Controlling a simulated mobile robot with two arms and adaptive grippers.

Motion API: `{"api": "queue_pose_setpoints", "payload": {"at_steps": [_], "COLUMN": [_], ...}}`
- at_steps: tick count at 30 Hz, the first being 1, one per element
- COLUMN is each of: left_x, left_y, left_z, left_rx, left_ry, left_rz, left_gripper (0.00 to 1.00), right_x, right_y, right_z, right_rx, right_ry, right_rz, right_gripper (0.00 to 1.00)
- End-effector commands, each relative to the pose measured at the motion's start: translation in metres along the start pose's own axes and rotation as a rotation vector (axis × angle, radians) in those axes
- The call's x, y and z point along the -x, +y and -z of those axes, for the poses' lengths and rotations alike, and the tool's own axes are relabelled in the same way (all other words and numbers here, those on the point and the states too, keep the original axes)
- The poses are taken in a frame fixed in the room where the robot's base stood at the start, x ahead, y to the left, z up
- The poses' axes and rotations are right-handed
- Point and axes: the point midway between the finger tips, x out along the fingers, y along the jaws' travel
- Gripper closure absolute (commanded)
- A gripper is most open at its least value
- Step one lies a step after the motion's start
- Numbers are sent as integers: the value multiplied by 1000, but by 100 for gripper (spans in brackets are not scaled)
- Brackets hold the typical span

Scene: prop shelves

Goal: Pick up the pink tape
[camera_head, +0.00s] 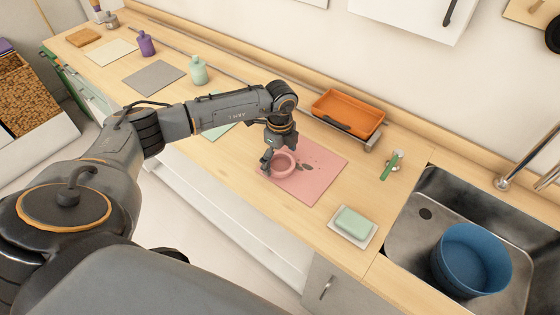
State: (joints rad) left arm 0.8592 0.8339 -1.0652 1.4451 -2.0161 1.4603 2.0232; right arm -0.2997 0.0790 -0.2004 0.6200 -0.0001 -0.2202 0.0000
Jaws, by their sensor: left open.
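The pink tape (286,174) is a ring-shaped roll lying on a pink mat (322,176) on the wooden counter. My left gripper (272,163) reaches down from above at the roll's left and back side. Its fingers are open. One finger is beside the outer left edge of the roll, and the others partly overlap the ring. I cannot tell whether they touch it. My right gripper is not in view.
An orange tray (348,112) stands behind the mat. A green brush (390,166) and a green sponge on a white dish (354,223) lie to the right. A sink with a blue bucket (470,260) is at far right. A mint bottle (198,71) stands to the left.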

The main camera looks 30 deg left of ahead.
Motion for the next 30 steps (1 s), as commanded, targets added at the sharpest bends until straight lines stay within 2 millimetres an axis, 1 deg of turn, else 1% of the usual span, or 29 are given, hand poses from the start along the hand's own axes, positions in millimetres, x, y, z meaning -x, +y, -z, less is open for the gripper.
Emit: {"api": "queue_pose_setpoints", "payload": {"at_steps": [5, 6, 8, 9, 11, 12, 14, 15, 25, 28, 30], "left_x": [-1, -1, -1, -1, -1, -1, -1, -1, 1, 7, 14], "left_y": [0, 0, 0, 0, 0, 0, 0, 0, 0, 0, -1], "left_z": [0, 0, 0, 0, 0, 0, 0, 0, 0, 0, -1], "left_rx": [-1, -1, -1, -1, -1, -1, 0, 0, 0, -1, -1], "left_ry": [0, 0, 0, 0, 0, 0, 0, 0, 0, 0, 0], "left_rz": [1, 0, 0, 0, 0, 0, 0, 0, 1, 2, 4], "left_gripper": [0, 4, 16, 24, 37, 45, 57, 59, 59, 59, 59], "right_x": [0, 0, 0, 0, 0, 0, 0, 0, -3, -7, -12], "right_y": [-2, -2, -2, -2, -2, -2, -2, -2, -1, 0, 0], "right_z": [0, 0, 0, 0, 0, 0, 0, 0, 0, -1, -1], "right_rx": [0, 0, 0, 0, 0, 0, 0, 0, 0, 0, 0], "right_ry": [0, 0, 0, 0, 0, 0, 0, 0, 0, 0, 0], "right_rz": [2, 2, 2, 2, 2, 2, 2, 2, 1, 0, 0], "right_gripper": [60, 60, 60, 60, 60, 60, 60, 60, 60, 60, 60]}}
